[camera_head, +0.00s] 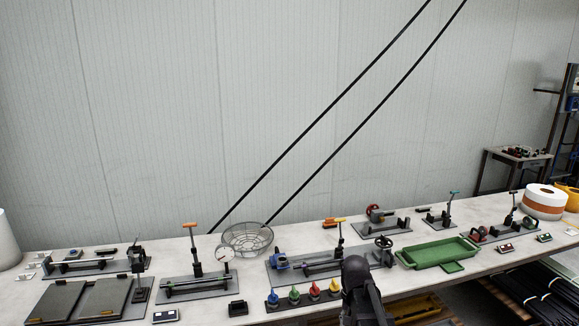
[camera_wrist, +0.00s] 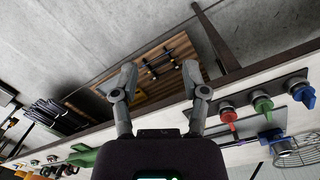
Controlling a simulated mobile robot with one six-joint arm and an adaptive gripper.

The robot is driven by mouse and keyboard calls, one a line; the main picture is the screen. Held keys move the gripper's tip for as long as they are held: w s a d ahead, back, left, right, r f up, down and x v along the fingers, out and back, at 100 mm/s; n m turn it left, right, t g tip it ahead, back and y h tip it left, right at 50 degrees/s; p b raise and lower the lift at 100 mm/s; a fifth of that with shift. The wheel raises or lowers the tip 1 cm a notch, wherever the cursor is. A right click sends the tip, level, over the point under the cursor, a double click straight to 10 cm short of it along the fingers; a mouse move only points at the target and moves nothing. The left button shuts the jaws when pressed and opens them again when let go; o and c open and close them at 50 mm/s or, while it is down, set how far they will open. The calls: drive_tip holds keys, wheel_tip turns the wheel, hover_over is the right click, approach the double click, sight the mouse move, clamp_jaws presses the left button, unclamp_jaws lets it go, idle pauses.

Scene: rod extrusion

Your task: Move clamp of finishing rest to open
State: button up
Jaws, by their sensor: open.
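Several bench fixtures have upright clamp levers, and no label tells me which is the finishing rest. One clamp with an orange handle (camera_head: 190,226) stands at the left on a grey base with a rod. A teal-handled clamp (camera_head: 453,196) and a dark clamp (camera_head: 511,212) stand further right. My gripper (camera_wrist: 160,73) is open and empty in the wrist view, apart from the fixtures. Its fingers point past the bench edge towards the floor.
Coloured knobs (camera_head: 294,295) stand in a row at the bench front, left of my arm. A wire basket (camera_head: 247,239), a dial gauge (camera_head: 222,254), a handwheel (camera_head: 383,242) and a green tray (camera_head: 437,252) are close by. A wooden pallet (camera_wrist: 150,68) lies below.

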drive_tip(key=s+f+n+t+b, duration=0.1)
drive_tip(key=s+f+n+b, duration=0.1)
drive_tip(key=s, duration=0.7)
drive_tip(key=shift+s+a+f+n+b, duration=0.4)
drive_tip(key=shift+f+n, duration=0.3)
drive_tip(key=shift+f, duration=0.25)
drive_tip(key=shift+w, duration=0.1)
